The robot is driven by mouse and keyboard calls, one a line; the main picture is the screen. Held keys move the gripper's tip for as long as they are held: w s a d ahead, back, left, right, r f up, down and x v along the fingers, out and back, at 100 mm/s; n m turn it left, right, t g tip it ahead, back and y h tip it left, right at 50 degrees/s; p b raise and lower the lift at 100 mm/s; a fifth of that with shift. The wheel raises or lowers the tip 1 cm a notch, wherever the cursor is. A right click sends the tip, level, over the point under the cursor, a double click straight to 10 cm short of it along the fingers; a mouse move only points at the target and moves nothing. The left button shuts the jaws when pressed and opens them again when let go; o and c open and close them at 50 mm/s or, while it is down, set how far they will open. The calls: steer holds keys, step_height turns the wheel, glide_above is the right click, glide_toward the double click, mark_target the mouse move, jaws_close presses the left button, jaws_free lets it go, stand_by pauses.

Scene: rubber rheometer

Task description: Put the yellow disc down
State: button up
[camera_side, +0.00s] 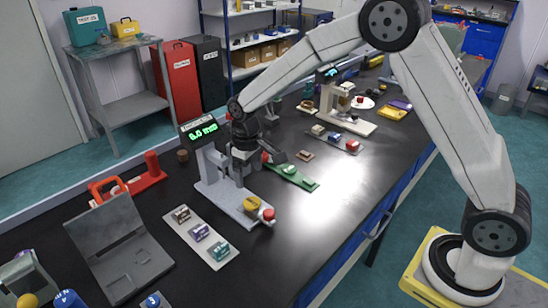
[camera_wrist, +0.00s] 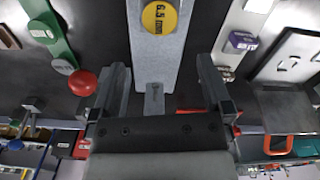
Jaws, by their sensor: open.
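The yellow disc (camera_side: 252,203) lies flat near the front end of a grey gauge stand's base plate (camera_side: 226,200) in the side view. In the wrist view the yellow disc (camera_wrist: 160,17), marked 6.5 mm, is at the top centre, on the grey plate (camera_wrist: 154,55). My gripper (camera_side: 243,178) is at the stand, behind the disc and apart from it. In the wrist view my gripper (camera_wrist: 162,72) has its two fingers spread, with no disc between them. The stand's display (camera_side: 202,131) appears to read 0.0 mm.
A pale strip with small blocks (camera_side: 201,237) lies to the left. The black bench (camera_side: 320,215) is clear at front right.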

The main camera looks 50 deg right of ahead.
steer(key=shift+r, duration=1.6)
steer(key=shift+s, duration=0.1)
steer(key=s+d+m+t, duration=0.1)
steer(key=s+d, duration=0.1)
steer(key=s, duration=0.8)
steer(key=s+d+f+m+t, duration=0.1)
steer(key=s+d, duration=0.2)
steer(key=s, duration=0.7)
steer(key=shift+t, duration=0.3)
